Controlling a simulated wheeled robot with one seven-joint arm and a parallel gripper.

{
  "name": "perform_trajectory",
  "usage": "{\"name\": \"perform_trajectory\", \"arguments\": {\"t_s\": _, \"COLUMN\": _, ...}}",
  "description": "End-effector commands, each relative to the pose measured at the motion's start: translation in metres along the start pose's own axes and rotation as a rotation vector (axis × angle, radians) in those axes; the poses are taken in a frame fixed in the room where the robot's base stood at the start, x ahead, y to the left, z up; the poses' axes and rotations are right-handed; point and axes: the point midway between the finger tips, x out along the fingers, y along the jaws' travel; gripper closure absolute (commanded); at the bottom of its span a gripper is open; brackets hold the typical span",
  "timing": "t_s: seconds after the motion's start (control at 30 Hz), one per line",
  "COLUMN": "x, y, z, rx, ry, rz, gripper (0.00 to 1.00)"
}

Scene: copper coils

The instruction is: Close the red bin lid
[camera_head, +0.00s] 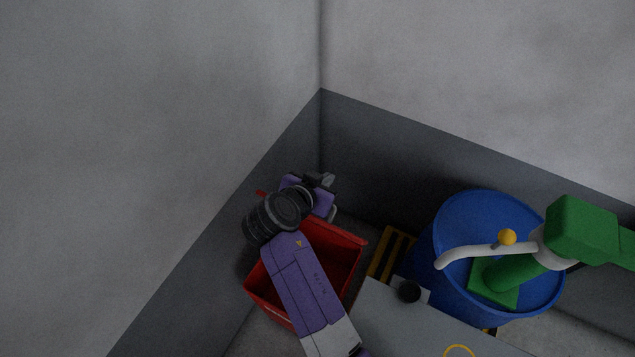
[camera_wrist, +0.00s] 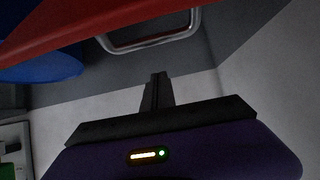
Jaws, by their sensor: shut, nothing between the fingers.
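The red bin (camera_head: 345,255) stands in the corner with its inside showing, so it is open. My purple arm crosses over it and hides part of it. A small red piece (camera_head: 262,193) shows left of my wrist, perhaps the lid's edge; the rest of it is hidden. My gripper (camera_head: 325,181) is beyond the bin's opening, close to the wall. In the wrist view my gripper (camera_wrist: 157,88) is shut and empty. A red panel (camera_wrist: 70,28) with a metal loop handle (camera_wrist: 150,45) crosses the top of that view, apart from the fingers; I cannot tell whether it is the lid.
A blue barrel (camera_head: 450,225) stands right of the bin, with a green machine part (camera_head: 580,230) above it. A yellow pallet-like frame (camera_head: 390,253) lies between bin and barrel. Grey walls (camera_head: 270,190) close in behind and left. A grey surface (camera_head: 410,325) is in front.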

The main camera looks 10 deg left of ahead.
Motion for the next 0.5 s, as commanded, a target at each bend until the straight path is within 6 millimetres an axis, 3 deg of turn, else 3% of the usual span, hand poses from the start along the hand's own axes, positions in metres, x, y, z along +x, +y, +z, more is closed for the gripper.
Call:
{"name": "perform_trajectory", "arguments": {"t_s": 0.2, "x": -0.013, "y": -0.001, "z": 0.028, "rx": -0.004, "ry": -0.001, "rz": -0.001, "gripper": 1.0}}
{"name": "perform_trajectory", "arguments": {"t_s": 0.5, "x": -0.015, "y": 0.0, "z": 0.038, "rx": 0.0, "ry": 0.001, "rz": -0.001, "gripper": 1.0}}
